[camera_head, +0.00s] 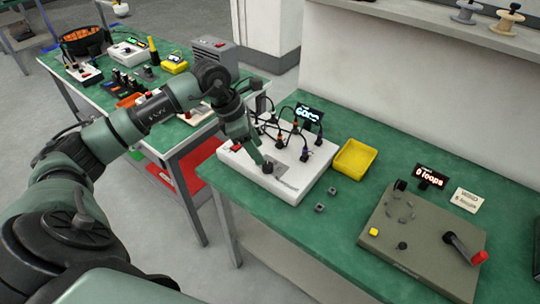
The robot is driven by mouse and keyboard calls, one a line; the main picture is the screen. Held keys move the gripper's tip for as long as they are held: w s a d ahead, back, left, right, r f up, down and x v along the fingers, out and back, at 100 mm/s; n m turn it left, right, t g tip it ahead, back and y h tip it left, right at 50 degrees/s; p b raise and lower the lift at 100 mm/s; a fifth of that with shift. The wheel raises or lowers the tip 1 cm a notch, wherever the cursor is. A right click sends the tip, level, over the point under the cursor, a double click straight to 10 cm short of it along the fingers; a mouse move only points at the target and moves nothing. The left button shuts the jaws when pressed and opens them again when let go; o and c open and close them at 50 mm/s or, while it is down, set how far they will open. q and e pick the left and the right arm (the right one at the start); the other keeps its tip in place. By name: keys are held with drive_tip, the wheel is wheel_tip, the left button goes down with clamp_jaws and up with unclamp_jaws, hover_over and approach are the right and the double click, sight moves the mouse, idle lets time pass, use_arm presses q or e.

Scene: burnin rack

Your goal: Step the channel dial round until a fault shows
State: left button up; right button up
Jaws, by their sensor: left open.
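The white burn-in box (307,180) sits on the green bench, with black cables looping over its top. A small dark display (308,114) behind it shows lit letters that seem to read "GOOD". A small dark grey dial (267,168) is on the box top near its front. My left gripper (262,160) points down at the dial from above. Its jaws are open, and they are at or very near the dial; I cannot tell if they touch it. The gripper and the cables hide part of the box top. My right gripper is out of view.
A yellow tray (353,172) stands right of the box, with small grey blocks (332,190) nearby. An olive board (405,260) with a red-handled crank and a "0 loops" display (431,177) is further right. Another cluttered green table (88,86) is at back left.

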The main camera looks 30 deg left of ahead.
sight(267, 165)
use_arm(q)
drive_tip(key=x, duration=0.4)
drive_tip(key=shift+s+d+f+p, duration=0.1)
drive_tip(key=shift+s+d+p, duration=0.05)
drive_tip(key=shift+p, duration=0.25)
drive_tip(key=shift+x, duration=1)
drive_tip(key=c, duration=1.1)
clamp_jaws()
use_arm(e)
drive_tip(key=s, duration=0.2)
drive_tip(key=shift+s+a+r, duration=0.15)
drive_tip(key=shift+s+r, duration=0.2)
